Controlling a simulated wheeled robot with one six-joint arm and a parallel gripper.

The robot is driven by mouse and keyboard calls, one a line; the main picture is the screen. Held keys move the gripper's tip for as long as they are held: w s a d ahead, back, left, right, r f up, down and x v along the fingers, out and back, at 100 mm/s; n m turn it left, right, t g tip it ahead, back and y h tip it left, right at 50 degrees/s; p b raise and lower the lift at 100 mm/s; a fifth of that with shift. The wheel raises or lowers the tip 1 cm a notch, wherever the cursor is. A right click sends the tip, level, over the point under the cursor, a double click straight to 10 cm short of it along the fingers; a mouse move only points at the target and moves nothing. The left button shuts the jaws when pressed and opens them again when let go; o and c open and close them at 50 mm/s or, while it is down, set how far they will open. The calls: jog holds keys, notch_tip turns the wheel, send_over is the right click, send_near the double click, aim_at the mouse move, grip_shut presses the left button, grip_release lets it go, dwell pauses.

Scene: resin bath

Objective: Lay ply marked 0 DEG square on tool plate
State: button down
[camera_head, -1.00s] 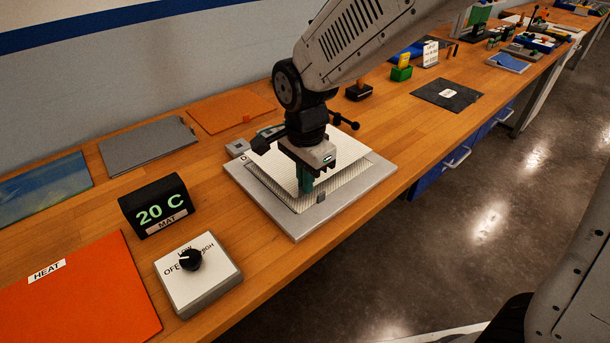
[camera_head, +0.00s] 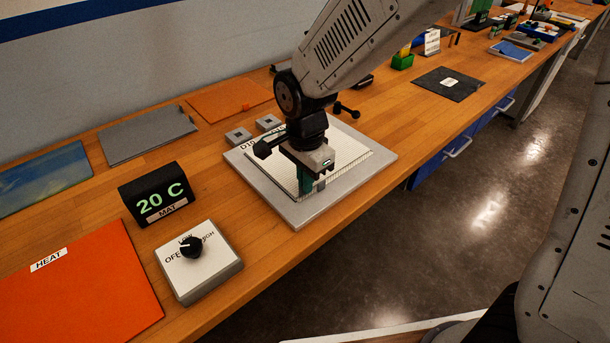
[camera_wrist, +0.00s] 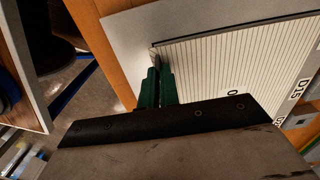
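The ply (camera_head: 345,160) is a white sheet with fine ribs, over the middle of the grey tool plate (camera_head: 300,217). Its edges look roughly parallel to the plate's in the head view. In the wrist view the ply (camera_wrist: 215,62) shows a partly hidden 0 mark, and a dark line runs along its edge beside the plate (camera_wrist: 190,17). I cannot tell whether it lies fully flat. My gripper (camera_head: 312,187) is low at the ply's near corner. Its green fingers (camera_wrist: 158,72) are close together around a small grey corner tab (camera_wrist: 154,57).
Two small grey blocks (camera_head: 238,136) stand by the plate's far left edge. The dial box (camera_head: 198,262), 20 C display (camera_head: 158,194) and orange heat mat (camera_head: 85,288) are left.

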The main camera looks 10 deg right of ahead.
jog(key=shift+f, duration=0.1)
jog(key=c, duration=1.6)
grip_release()
jog(key=shift+o, duration=0.2)
jog(key=shift+r, duration=3.5)
